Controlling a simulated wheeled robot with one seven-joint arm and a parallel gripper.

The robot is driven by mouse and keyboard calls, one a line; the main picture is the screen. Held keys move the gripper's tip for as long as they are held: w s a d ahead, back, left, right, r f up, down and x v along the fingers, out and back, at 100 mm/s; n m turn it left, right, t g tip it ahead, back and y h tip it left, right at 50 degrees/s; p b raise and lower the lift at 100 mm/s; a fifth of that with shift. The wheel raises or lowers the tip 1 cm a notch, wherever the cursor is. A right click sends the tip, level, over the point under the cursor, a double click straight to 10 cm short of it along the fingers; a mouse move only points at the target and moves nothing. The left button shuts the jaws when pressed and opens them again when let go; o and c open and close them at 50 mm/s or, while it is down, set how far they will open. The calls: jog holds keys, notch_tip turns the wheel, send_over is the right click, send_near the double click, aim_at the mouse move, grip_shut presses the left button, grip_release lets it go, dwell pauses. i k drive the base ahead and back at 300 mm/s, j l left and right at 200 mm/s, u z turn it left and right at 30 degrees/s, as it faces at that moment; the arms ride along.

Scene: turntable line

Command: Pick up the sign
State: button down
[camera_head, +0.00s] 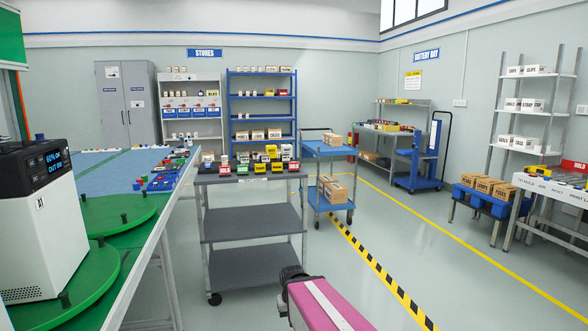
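Several sign-like things show, and I cannot tell which one is the task's sign. A blue STORES sign (205,53) is on the back wall, and a blue BATTERY BAY sign (426,54) is high on the right wall. A white notice with a yellow top (413,81) hangs below it. A red HOLD sign or label (574,166) shows at the right workbench. The pink part at the bottom centre is my arm, with a dark joint at its far end. My gripper does not show.
A grey cart (255,222) carrying small labelled boxes stands ahead. A blue trolley (329,149) with cartons is behind it. A green turntable bench (126,215) with a white machine (42,215) lies left. Open floor (450,240) lies right, past a striped line.

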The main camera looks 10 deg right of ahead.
aim_at(241, 170)
jog(key=i+l, duration=0.85)
jog(key=l+u, duration=0.05)
